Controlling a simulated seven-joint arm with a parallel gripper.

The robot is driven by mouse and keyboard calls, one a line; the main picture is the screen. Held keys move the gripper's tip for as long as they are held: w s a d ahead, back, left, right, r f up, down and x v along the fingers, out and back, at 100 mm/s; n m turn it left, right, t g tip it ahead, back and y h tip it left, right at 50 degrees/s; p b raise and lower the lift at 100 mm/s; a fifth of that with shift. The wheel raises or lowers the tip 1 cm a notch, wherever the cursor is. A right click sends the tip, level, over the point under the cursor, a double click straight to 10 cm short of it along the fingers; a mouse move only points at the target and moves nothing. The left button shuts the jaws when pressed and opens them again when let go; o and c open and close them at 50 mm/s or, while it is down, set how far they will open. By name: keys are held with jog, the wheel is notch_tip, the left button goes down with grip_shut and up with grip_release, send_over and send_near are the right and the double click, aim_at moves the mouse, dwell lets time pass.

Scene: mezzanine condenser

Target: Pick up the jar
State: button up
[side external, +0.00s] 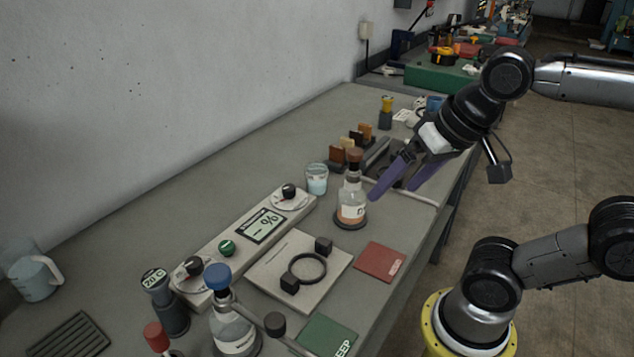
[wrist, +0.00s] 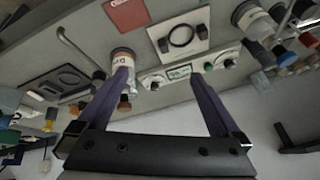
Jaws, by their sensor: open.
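In the wrist view the jar (wrist: 122,56) shows inverted, partly hidden behind the left finger. My gripper (side external: 393,191) is open, with purple fingers apart and nothing between them. In the side view its tips are just right of the jar; I cannot tell if one touches it. In the wrist view the gripper (wrist: 160,75) has the jar at its left finger, not centred between the fingers.
A glass beaker (side external: 317,180) stands behind the jar. A control panel (side external: 240,232), a plate with a ring (side external: 298,272) and a red card (side external: 380,262) lie nearby. A blue-capped flask (side external: 232,322) stands in front. Wooden blocks (side external: 342,152) stand farther back. Bare bench lies along the wall.

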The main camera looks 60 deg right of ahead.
jog(key=w+d+r+m, duration=0.1)
jog(key=w+r+m, duration=0.3)
jog(key=w, duration=0.1)
jog(key=m+g, duration=0.6)
jog(key=m, duration=0.8)
send_over(317, 177)
jog(key=d, duration=0.2)
notch_tip(317, 177, down, 11)
jog(key=shift+n, duration=0.3)
jog(key=shift+w+d+f, duration=0.1)
jog(key=shift+w+f, duration=0.15)
jog(key=shift+f, duration=1.9)
jog(key=shift+w+f, duration=0.25)
jog(key=shift+f, duration=1.95)
jog(key=shift+w+d+f, duration=0.1)
jog(key=shift+w+f, duration=0.15)
jog(key=shift+f, duration=1.9)
jog(key=shift+c, duration=0.3)
